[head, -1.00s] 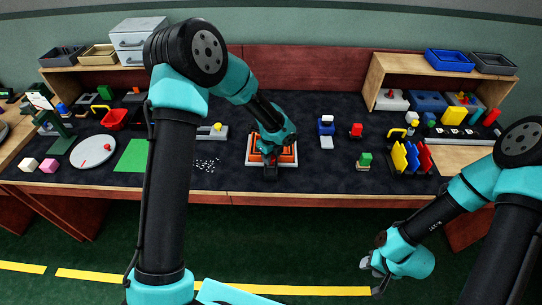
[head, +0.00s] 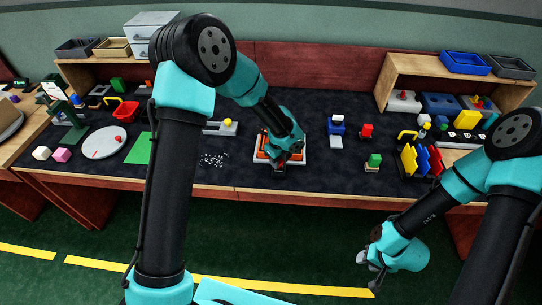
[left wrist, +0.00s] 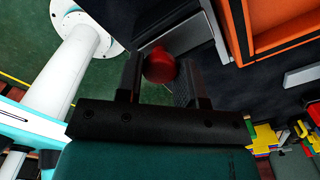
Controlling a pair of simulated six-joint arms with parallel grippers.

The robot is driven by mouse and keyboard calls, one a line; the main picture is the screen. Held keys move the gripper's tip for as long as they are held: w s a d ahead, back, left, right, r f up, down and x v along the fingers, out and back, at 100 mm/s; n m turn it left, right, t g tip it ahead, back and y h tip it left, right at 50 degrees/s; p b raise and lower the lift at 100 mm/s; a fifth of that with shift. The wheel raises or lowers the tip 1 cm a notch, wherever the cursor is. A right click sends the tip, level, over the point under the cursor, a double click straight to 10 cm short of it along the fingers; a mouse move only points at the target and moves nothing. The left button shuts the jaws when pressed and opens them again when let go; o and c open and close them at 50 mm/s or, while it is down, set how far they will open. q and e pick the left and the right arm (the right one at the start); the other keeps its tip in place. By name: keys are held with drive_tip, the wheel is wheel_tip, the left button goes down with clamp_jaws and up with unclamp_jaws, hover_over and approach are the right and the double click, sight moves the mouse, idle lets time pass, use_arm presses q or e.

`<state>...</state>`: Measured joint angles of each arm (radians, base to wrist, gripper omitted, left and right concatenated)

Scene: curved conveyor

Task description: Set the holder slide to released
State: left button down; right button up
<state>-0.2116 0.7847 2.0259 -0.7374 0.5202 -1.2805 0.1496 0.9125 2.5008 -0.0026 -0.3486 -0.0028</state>
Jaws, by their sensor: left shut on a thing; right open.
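The holder is an orange tray (head: 261,154) in a pale frame on the dark table mat, partly hidden by my left arm. The left wrist view shows its orange wall (left wrist: 236,30) at the upper right. My left gripper (head: 279,171) is low at the tray's near edge. In the left wrist view, a round red knob (left wrist: 159,66) sits between its two dark fingers, and the gripper is shut on it. A grey strip lies between the knob and the orange wall. I cannot tell the slide's setting. My right gripper (head: 371,262) is open and empty, in front of the table.
A slider block with a yellow knob (head: 228,123) and scattered white bits (head: 213,160) lie left of the tray. Mat between these is clear.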

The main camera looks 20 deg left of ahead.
use_arm(q)
drive_tip(key=shift+s, duration=0.25)
drive_tip(key=c, duration=0.7)
unclamp_jaws()
drive_tip(key=shift+c, duration=0.2)
drive_tip(key=shift+r, duration=0.1)
wheel_tip(320, 180, up, 17)
